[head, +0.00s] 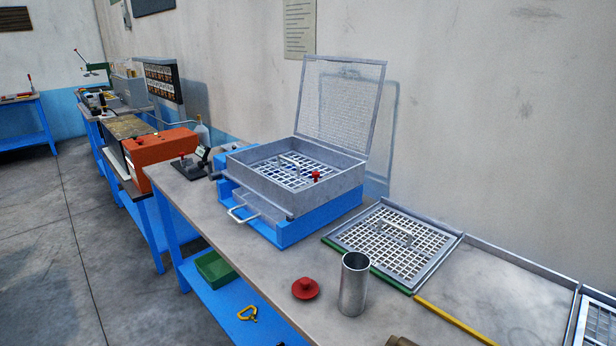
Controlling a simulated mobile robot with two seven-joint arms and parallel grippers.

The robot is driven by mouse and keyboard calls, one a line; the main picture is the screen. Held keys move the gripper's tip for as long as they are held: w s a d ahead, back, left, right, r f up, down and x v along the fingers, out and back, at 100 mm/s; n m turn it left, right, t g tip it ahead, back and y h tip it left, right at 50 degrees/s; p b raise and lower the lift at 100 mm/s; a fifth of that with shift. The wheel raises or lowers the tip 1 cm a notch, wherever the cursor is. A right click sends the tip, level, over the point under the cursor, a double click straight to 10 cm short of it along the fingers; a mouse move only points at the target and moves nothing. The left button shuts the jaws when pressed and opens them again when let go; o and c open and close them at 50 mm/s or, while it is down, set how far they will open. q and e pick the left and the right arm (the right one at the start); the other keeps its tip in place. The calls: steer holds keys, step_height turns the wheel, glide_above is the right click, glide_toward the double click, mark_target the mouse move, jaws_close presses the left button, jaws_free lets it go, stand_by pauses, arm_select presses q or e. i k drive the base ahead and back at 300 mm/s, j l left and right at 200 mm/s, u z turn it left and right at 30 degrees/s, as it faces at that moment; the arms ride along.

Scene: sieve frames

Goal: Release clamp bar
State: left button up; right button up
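A blue-based sieve machine (318,222) stands on the bench. Its grey metal box (312,200) is open on top, and a mesh lid (341,105) stands raised at the back. A white grid frame (318,181) lies inside the box. A light bar-shaped handle (289,160) and a red knob (316,176) show over the grid. A grey bar runs along the box's lower left front, above a pale pull handle (238,215). I cannot tell which of these bars is the clamp bar, or whether it is fastened. Neither of my grippers is in view.
A grid frame (376,262) with a handle lies right of the machine. A metal cylinder (353,285) and a red knobbed disc (305,289) stand near the bench's front edge. An orange machine (160,160) is at the left. The wall is close behind the bench.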

mark_target(316, 175)
steer(key=j+z, duration=0.1)
steer(key=z, duration=0.3)
steer(key=i+j+z, duration=0.1)
steer(key=z, duration=0.25)
steer(key=j+z, duration=0.2)
steer(key=z, duration=0.2)
steer(key=j+z, duration=0.3)
steer(key=j, duration=0.15)
steer(key=k+j+z, duration=0.1)
steer(key=j+z, duration=0.2)
steer(key=k+j, duration=0.1)
steer(key=j, duration=0.25)
steer(key=k+j+z, duration=0.1)
steer(key=j, duration=0.3)
steer(key=k+j, duration=0.1)
steer(key=j, duration=0.25)
steer(key=k+j, duration=0.1)
steer(key=j, duration=0.3)
steer(key=k+j+z, duration=0.1)
steer(key=j, duration=0.25)
